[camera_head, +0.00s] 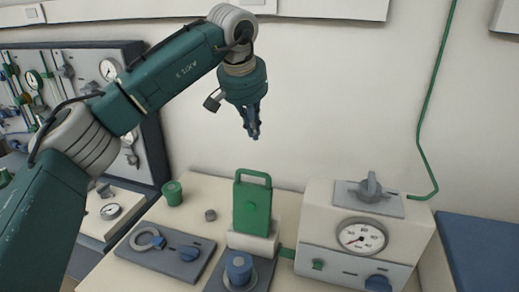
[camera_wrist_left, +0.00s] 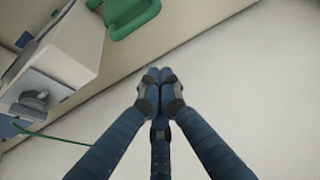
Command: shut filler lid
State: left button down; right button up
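A green plate with a loop handle (camera_head: 252,204), which looks like the filler lid, stands upright on a cream block (camera_head: 252,242) at the middle of the bench. Its green handle end also shows at the top of the left wrist view (camera_wrist_left: 137,18). My left gripper (camera_head: 254,137) hangs above the lid, pointing down, clear of it. In the left wrist view its blue fingertips (camera_wrist_left: 158,77) meet, with nothing seen between them. My right gripper is not in view.
A cream box with a dial gauge (camera_head: 360,237) and a grey knob (camera_head: 370,187) stands right of the lid. A blue knob (camera_head: 239,267) sits in front of it. A dark panel with a ring (camera_head: 147,239) and a green cup (camera_head: 173,193) are to the left. A wall is behind.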

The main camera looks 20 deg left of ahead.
pick_arm(q)
notch_tip(320, 180, down, 9)
jog(key=p, duration=0.4)
jog(key=shift+s+a, duration=0.15)
jog(key=shift+s, duration=0.15)
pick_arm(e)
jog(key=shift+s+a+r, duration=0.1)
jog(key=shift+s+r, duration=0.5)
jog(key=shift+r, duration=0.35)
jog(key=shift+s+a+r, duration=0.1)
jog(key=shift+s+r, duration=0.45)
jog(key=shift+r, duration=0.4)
